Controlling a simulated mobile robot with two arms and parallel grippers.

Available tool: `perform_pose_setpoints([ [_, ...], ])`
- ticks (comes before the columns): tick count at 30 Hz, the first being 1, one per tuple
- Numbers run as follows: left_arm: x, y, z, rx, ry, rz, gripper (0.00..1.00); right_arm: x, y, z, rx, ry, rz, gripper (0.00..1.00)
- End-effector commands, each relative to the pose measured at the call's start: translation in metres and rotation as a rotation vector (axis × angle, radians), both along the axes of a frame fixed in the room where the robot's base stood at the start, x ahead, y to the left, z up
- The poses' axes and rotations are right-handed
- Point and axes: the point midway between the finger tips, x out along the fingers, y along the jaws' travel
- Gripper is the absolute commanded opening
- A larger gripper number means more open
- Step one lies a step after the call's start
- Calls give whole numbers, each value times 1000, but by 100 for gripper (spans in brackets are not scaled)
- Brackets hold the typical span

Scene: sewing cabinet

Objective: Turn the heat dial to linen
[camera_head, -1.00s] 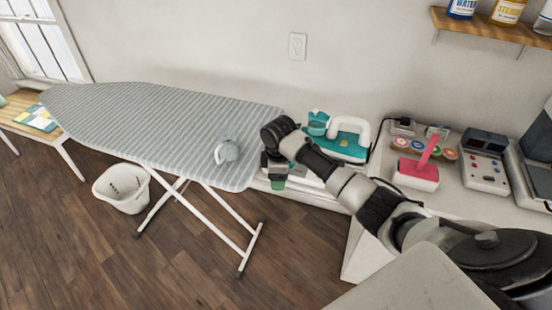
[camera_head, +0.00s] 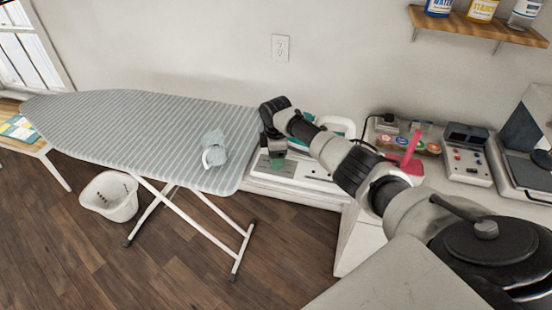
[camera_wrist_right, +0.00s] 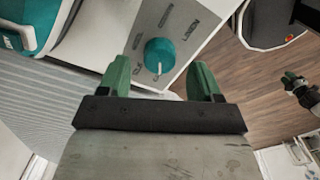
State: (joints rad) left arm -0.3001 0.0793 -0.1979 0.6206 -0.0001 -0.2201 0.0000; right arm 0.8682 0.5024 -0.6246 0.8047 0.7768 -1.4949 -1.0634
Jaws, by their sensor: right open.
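The heat dial (camera_wrist_right: 159,55) is a round teal knob on a grey panel (camera_wrist_right: 178,22) in the right wrist view. Its white mark points toward the bottom of that view, on the gripper's side. The word LINEN (camera_wrist_right: 190,30) is printed up and to the right of the knob; other labels run along its left side. My right gripper (camera_wrist_right: 160,80) has its green fingers spread, one on each side and short of the knob, with nothing between them.
A teal and white iron (camera_wrist_right: 25,20) stands left of the panel; its white handle (camera_head: 337,126) shows behind my arm. The striped ironing board (camera_head: 140,130) is just left of the gripper.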

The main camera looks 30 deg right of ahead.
Motion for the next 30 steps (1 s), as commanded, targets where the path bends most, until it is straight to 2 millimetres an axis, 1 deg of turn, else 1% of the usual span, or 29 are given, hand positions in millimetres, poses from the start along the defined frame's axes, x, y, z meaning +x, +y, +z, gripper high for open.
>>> perform_pose_setpoints([
  [1, 0, 0, 0, 0, 0, 0, 37, 0, 0, -7, 1, 3, -1, 64],
  [3, 0, 0, 0, 0, 0, -1, 37, 0, 0, -15, 2, 1, 0, 64],
  [6, 0, 0, 0, 0, 0, -1, 37, 0, 0, -21, 0, 0, -1, 64],
  [15, 0, -1, 0, -1, 0, -3, 37, 0, 0, -24, 0, -1, 0, 64],
  [16, 0, -1, 0, -1, 0, -3, 37, 0, 0, -24, 0, -1, 0, 63],
  [25, 0, -1, 0, -1, 0, -3, 37, 0, 0, -24, 0, -1, 0, 17],
  [26, 0, -1, 0, -1, 0, -3, 37, 0, 0, -24, 0, -1, 0, 15],
  [30, 0, -1, 0, -1, 0, -3, 37, 0, 0, -24, 0, -1, -7, 15],
])
